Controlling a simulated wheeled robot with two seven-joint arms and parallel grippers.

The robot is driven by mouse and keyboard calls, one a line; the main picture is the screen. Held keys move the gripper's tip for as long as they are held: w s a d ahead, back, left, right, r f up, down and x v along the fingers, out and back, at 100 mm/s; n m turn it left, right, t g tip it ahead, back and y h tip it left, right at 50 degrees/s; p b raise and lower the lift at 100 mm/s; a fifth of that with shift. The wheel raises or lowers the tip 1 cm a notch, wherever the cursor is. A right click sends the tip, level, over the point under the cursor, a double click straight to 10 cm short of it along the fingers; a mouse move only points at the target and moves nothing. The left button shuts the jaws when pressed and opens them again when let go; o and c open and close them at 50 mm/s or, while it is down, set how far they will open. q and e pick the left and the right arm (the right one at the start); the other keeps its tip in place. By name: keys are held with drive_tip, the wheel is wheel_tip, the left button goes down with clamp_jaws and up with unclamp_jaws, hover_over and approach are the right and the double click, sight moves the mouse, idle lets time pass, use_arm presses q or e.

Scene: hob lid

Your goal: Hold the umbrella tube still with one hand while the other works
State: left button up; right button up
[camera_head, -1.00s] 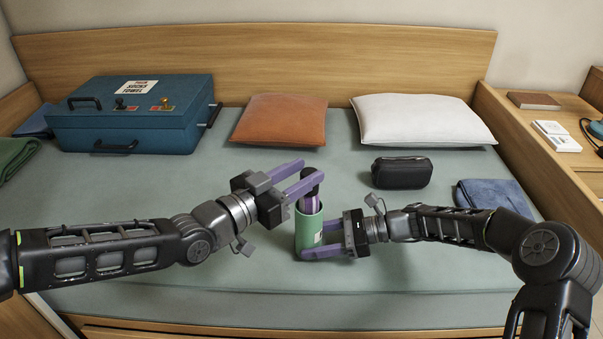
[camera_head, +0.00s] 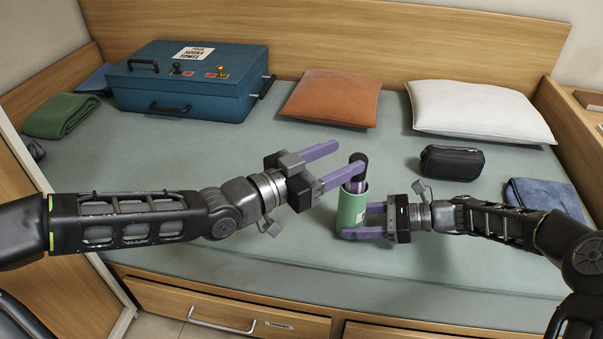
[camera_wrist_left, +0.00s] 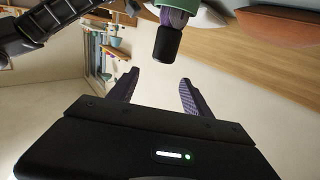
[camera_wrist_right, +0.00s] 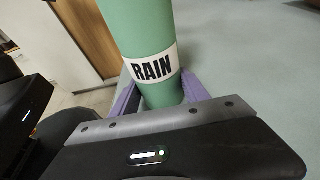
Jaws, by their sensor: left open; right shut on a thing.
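The green umbrella tube (camera_head: 351,208) stands upright on the bed, with a purple umbrella with a black handle (camera_head: 357,168) sticking out of its top. In the right wrist view the tube (camera_wrist_right: 150,35) carries a white label reading RAIN. My right gripper (camera_head: 366,222) is shut around the tube low on its side, from the right. My left gripper (camera_head: 335,165) is open and empty, just left of the umbrella handle. In the left wrist view the black handle (camera_wrist_left: 167,45) lies beyond the open fingers (camera_wrist_left: 158,92), apart from them. The umbrella's lower part is hidden inside the tube.
A blue case (camera_head: 190,85), an orange cushion (camera_head: 333,97) and a white pillow (camera_head: 478,110) lie at the back of the bed. A black pouch (camera_head: 451,162) and folded blue cloth (camera_head: 543,196) lie right. The bed's front left is clear.

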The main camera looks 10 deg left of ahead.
use_arm(q)
drive_tip(key=v, duration=0.8)
drive_tip(key=shift+s+a, duration=0.2)
idle(0.8)
use_arm(e)
drive_tip(key=o, duration=1.3)
drive_tip(key=v, duration=1.2)
